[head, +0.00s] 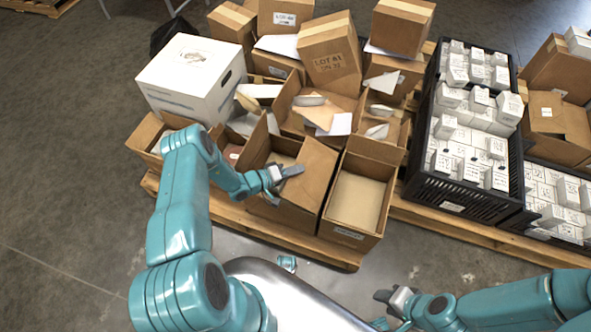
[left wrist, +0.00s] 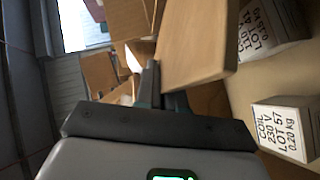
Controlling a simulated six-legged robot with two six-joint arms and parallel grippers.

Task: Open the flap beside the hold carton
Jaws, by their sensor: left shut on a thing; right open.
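My left gripper (head: 288,173) is shut on a brown cardboard flap (head: 314,168) at the right side of an open carton in the front row. The flap stands up at a slant. In the left wrist view the flap (left wrist: 197,45) rises from between the dark fingers (left wrist: 160,88). An open carton (head: 347,236) with a bare, pale inside stands just right of it. I cannot read the word hold on any carton. My right gripper (head: 392,299) is open and empty, low in front of the pallet, touching nothing.
A white box (head: 187,82) stands behind my left arm. Black crates (head: 462,196) full of small white boxes stand to the right. More brown cartons (head: 331,50) are stacked at the back. The pallet's front edge (head: 300,244) borders clear grey floor.

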